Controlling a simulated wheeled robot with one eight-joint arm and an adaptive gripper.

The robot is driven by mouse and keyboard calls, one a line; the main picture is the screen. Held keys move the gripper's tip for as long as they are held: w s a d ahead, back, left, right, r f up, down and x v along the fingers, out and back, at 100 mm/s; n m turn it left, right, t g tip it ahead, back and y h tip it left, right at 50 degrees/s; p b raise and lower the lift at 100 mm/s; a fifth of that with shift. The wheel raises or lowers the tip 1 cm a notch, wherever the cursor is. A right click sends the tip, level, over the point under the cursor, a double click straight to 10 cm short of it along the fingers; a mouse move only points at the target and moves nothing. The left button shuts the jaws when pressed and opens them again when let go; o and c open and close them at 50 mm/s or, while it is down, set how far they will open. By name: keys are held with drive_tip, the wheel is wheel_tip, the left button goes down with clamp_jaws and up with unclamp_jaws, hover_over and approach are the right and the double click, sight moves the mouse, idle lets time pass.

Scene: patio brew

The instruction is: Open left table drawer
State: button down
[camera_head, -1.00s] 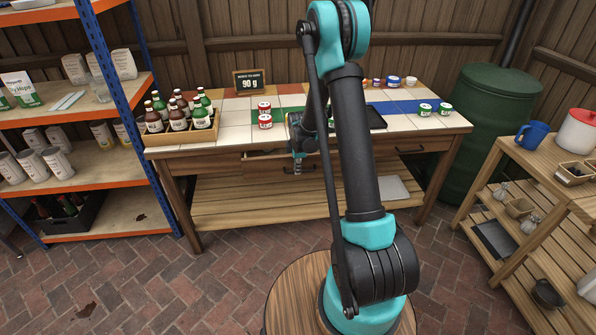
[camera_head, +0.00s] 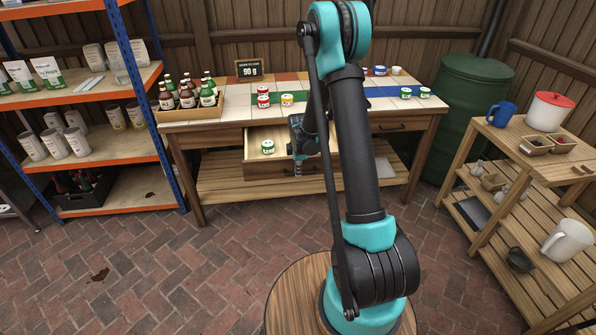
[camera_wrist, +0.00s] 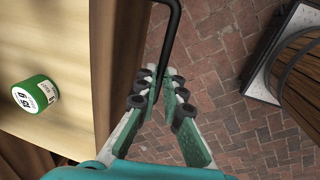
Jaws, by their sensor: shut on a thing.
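The left table drawer (camera_head: 256,166) is pulled out from the wooden table, so its pale inside shows. A jar with a green lid (camera_head: 268,146) sits in it; this jar also shows in the wrist view (camera_wrist: 36,94), on the drawer's floor. My gripper (camera_head: 298,170) is at the drawer's front, in front of its right part. In the wrist view my gripper (camera_wrist: 160,78) is shut on the black drawer handle (camera_wrist: 173,24), which runs between its green-padded fingers. The drawer's front panel (camera_wrist: 121,62) is just left of the fingers. My arm hides the drawer's right side in the head view.
On the table top (camera_head: 235,108) stand a bottle crate (camera_head: 188,113) and several small jars. A second drawer (camera_head: 392,126) at the right looks closed. Shelves (camera_head: 105,151) stand left; a wooden cart (camera_head: 470,160) stands right. The brick floor before the drawer is clear.

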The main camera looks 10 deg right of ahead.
drive_tip(key=shift+s, duration=0.1)
drive_tip(key=c, duration=1.9)
unclamp_jaws()
wheel_tip(320, 180, up, 12)
drive_tip(key=s, duration=0.2)
drive_tip(key=shift+s, duration=0.15)
drive_tip(key=s+d+r+m+t, duration=0.1)
drive_tip(key=s+d+m, duration=0.1)
drive_tip(key=s+m, duration=0.7)
drive_tip(key=s+d+r+m+t, duration=0.1)
drive_tip(key=s+d+m, duration=0.2)
drive_tip(key=s+m, duration=0.6)
drive_tip(key=s, duration=1.2)
drive_tip(key=shift+d, duration=0.2)
